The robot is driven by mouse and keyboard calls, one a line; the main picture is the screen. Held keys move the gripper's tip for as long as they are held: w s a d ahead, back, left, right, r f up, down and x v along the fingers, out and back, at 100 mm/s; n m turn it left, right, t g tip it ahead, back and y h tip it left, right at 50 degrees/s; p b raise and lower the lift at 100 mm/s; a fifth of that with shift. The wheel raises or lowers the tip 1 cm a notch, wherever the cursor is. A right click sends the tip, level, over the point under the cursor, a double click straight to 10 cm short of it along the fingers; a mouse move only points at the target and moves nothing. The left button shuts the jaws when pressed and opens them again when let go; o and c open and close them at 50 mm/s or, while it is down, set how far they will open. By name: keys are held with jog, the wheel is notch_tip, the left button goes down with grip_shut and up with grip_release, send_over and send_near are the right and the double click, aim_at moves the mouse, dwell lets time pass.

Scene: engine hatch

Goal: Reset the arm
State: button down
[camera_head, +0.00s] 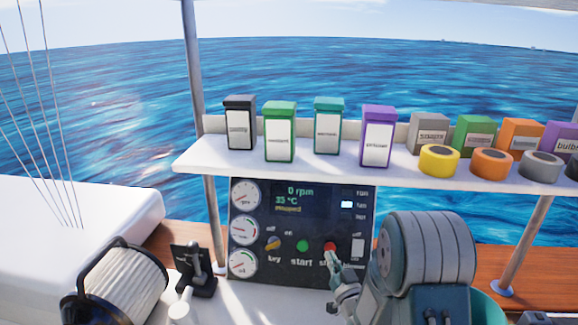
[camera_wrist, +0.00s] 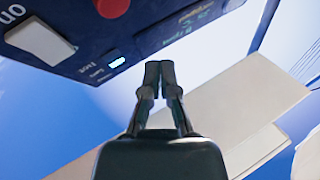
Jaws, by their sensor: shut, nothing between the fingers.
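My gripper (camera_head: 332,262) is in front of the lower right part of the dark engine panel (camera_head: 290,205), close to the red stop button (camera_head: 330,247). In the wrist view my gripper (camera_wrist: 160,68) has its two fingertips together with nothing between them. The panel (camera_wrist: 60,62) fills the top left there, with the red button (camera_wrist: 112,7) at the top edge and a white rocker switch (camera_wrist: 40,41) at the left. I cannot tell from the head view whether the fingertips touch the panel. The display reads 0 rpm.
A white shelf (camera_head: 330,174) above the panel holds several coloured boxes and tape rolls. A ribbed cylinder (camera_head: 125,284) and a black lever unit (camera_head: 194,268) stand at the lower left. A metal post (camera_head: 200,110) rises left of the panel.

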jog(key=s+d+r+g+h, duration=0.2)
jog(key=s+r+g+h, duration=0.4)
jog(key=r, duration=0.5)
jog(key=s+a+r+g+y, duration=0.1)
jog(key=s+g, duration=0.7)
jog(key=s, duration=1.8)
jog(key=shift+a+r+m, duration=0.3)
jog(key=shift+a+r, duration=0.1)
jog(key=shift+r, duration=0.3)
